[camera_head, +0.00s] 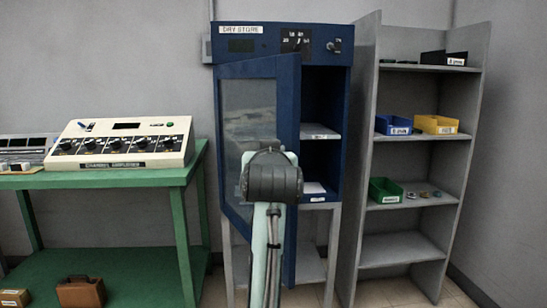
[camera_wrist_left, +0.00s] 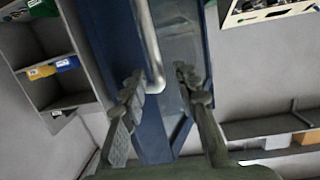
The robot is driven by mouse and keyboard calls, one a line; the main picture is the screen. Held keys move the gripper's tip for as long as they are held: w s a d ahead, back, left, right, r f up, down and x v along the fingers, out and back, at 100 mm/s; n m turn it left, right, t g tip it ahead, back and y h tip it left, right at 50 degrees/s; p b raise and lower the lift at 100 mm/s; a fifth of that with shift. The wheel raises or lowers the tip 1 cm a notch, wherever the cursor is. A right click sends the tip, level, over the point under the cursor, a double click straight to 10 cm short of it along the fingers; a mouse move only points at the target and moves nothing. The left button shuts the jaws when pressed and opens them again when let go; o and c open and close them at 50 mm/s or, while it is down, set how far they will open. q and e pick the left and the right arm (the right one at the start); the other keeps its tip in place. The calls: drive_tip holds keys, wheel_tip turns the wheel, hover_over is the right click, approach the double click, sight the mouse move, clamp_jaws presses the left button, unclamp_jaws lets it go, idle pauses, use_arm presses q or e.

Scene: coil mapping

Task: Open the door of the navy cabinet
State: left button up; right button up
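The navy cabinet (camera_head: 272,45) stands against the back wall in the head view. Its door (camera_head: 289,95), with a glass pane, is partly open and swung outward, hinged on the left. The open gap on the right shows inner shelves. My left arm rises in front of the door and hides the handle and fingers in the head view. In the left wrist view, a silver bar handle (camera_wrist_left: 148,40) reaches down between the spread fingers of my left gripper (camera_wrist_left: 160,78). The gripper is open, with the bar closer to its left finger. My right gripper is in neither view.
A grey shelf unit (camera_head: 365,165) with bins stands close to the cabinet's right. A green table (camera_head: 120,179) carrying a beige control panel (camera_head: 125,142) stands to the left. A brown case (camera_head: 80,292) sits low at the left.

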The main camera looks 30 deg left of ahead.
use_arm(q)
drive_tip(key=s, duration=0.3)
drive_tip(key=shift+s+a+r, duration=0.15)
drive_tip(key=shift+a+r, duration=0.05)
drive_tip(key=shift+r, duration=0.1)
idle(0.3)
